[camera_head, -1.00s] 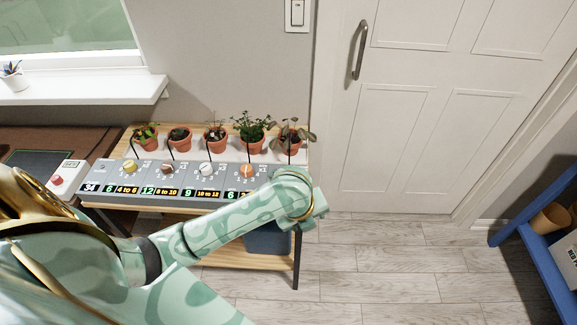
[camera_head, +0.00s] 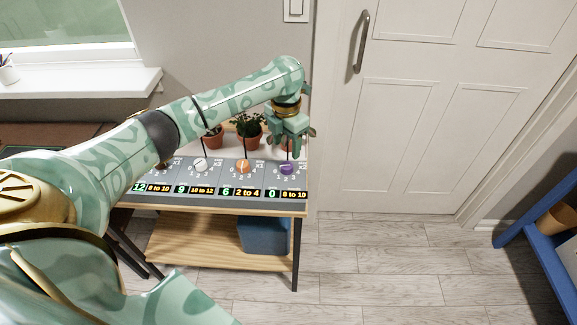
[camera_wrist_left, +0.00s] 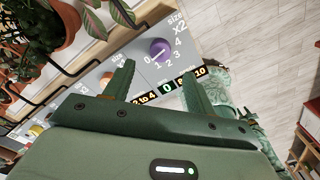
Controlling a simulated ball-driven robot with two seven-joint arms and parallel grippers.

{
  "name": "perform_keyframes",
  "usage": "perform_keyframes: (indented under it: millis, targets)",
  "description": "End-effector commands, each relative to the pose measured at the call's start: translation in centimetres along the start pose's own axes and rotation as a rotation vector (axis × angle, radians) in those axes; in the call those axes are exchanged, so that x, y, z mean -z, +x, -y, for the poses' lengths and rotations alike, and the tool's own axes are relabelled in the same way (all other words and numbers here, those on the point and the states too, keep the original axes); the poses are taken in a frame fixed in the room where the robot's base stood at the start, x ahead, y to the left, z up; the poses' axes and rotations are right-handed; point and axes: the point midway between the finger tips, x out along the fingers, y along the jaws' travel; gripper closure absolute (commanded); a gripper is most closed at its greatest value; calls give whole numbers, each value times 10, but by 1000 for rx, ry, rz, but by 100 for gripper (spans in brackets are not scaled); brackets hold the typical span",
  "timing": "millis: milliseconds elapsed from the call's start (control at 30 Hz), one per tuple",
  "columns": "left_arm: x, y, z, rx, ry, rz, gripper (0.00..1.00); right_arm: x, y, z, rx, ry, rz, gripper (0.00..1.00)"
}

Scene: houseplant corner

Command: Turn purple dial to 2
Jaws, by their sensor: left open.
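The purple dial (camera_head: 287,169) sits at the right end of the grey sloped panel (camera_head: 222,186) on the wooden table. It also shows in the left wrist view (camera_wrist_left: 160,49), with the numbers 0 to 4 printed around it. The green display below it reads 0, next to an orange "8 to 10". My left gripper (camera_head: 291,146) points down just behind and above the purple dial. Its fingers (camera_wrist_left: 158,74) are apart and empty, with the dial beyond the gap between them.
Orange (camera_head: 243,166) and white (camera_head: 200,164) dials sit left of the purple one. Potted plants (camera_head: 248,132) stand behind the panel, close to my left wrist. A blue bin (camera_head: 265,236) is on the lower shelf. Floor to the right is clear up to a blue rack (camera_head: 535,240).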

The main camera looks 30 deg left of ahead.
Motion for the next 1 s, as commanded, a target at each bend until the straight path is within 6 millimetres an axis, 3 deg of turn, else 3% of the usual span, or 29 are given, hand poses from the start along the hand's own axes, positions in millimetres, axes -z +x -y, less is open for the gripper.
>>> perform_keyframes:
  millis: [33,100,300,733,767,900,1000]
  targets:
    - [0,21,0,1,1,-6,44,-4,11,1,3,0,9,64]
    - [0,36,0,2,-1,-5,44,-6,17,2,5,0,14,64]
    - [0,66,0,0,-2,-2,44,-11,30,4,9,0,25,64]
    - [0,75,0,-2,-1,2,44,-12,32,4,9,0,27,64]
    - [0,75,0,-2,-1,2,50,-12,32,4,9,0,27,64]
    - [0,75,0,-2,-1,2,89,-12,33,4,9,0,27,64]
    - [0,75,0,-2,-1,2,89,-12,32,3,8,-1,27,64]
